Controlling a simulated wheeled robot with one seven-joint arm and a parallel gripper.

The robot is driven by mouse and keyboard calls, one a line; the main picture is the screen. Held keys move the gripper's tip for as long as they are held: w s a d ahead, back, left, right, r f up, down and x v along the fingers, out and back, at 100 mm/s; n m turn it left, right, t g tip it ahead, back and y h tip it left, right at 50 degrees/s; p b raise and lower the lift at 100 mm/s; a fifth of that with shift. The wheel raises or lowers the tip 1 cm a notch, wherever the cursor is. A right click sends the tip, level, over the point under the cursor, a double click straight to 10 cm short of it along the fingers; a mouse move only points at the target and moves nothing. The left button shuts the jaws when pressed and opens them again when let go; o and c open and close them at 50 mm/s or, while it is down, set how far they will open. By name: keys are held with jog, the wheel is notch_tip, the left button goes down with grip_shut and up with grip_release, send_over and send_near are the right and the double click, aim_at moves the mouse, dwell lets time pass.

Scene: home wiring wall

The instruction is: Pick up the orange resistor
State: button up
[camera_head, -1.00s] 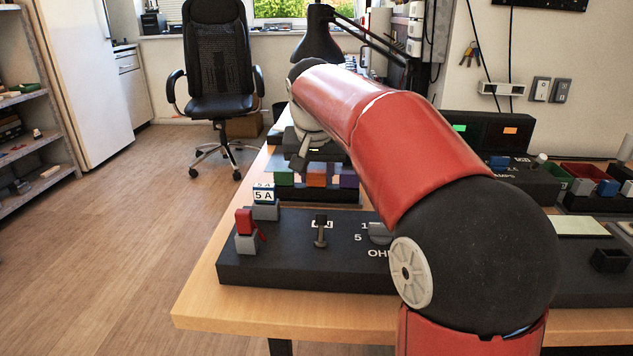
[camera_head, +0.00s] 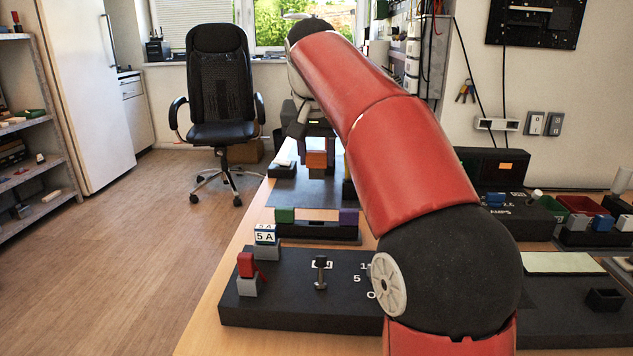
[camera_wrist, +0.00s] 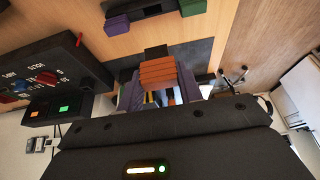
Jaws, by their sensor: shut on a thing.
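The orange resistor (camera_head: 317,159) is a small block held up at my gripper (camera_head: 314,146), above the back part of the table in the head view. In the wrist view the orange resistor (camera_wrist: 158,72) sits between the fingers of my gripper (camera_wrist: 158,92), which is shut on it. The dark rack (camera_head: 300,231) below has a green block (camera_head: 284,215) at its left and a purple block (camera_head: 348,217) at its right, with a gap between them.
A dark panel (camera_head: 260,305) with a red switch and a 5 A block stands at the table's front left. A box with an orange light (camera_head: 505,166) and trays of coloured blocks stand at the right. An office chair (camera_head: 221,95) stands beyond the table.

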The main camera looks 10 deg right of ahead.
aim_at(316, 151)
notch_tip(316, 151, up, 6)
jog(key=shift+w+r, duration=0.15)
jog(key=shift+r, duration=0.65)
